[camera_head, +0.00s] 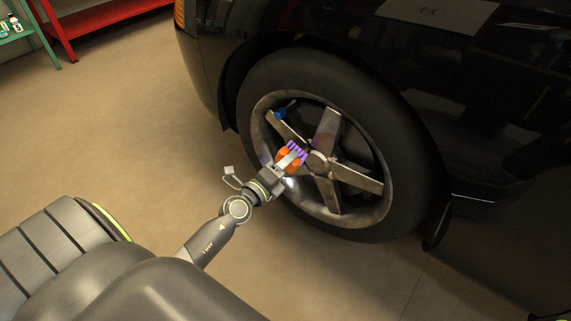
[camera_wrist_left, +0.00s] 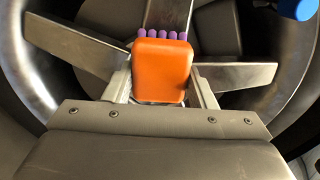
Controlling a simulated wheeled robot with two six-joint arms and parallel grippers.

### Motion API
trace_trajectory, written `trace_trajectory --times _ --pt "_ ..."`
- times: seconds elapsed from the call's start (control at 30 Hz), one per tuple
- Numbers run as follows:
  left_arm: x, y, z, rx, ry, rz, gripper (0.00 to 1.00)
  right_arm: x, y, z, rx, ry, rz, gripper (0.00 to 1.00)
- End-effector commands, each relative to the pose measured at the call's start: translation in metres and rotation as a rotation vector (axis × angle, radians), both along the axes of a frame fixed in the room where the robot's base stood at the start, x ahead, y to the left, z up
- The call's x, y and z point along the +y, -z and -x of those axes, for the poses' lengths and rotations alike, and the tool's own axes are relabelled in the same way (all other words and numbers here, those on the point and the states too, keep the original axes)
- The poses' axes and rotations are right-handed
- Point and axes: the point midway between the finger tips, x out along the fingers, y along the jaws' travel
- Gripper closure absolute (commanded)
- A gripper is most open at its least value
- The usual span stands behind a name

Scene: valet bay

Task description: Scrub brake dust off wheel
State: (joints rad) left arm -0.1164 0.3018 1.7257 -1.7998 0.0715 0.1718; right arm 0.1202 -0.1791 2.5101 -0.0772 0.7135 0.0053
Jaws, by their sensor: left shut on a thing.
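The wheel (camera_head: 318,162) of a black car shows several silver spokes inside a dark tyre (camera_head: 257,97). Brownish dirt shows on parts of the spokes and rim. My left gripper (camera_head: 285,164) is shut on an orange brush (camera_wrist_left: 162,70) with purple bristles (camera_head: 297,150). The brush is in front of the spokes, left of the hub. In the left wrist view the bristles face the wheel, but I cannot tell whether they touch it. The wheel also fills the back of the left wrist view (camera_wrist_left: 235,75). My right gripper is not in view.
A small blue item (camera_head: 281,113) sits at the wheel's upper left. The black car body (camera_head: 480,110) borders the wheel above and right. A red shelf (camera_head: 100,17) and a green shelf (camera_head: 25,30) stand at the back left. The floor (camera_head: 140,130) between is clear.

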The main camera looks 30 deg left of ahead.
Motion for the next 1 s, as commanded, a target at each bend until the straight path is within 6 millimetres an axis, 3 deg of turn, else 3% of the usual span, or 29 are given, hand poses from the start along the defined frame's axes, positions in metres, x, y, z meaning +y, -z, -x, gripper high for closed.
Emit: trace_trajectory --times 1.0 --pt "0.000 -0.001 -0.018 0.000 0.000 0.000 0.68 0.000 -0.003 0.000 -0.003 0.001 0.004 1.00"
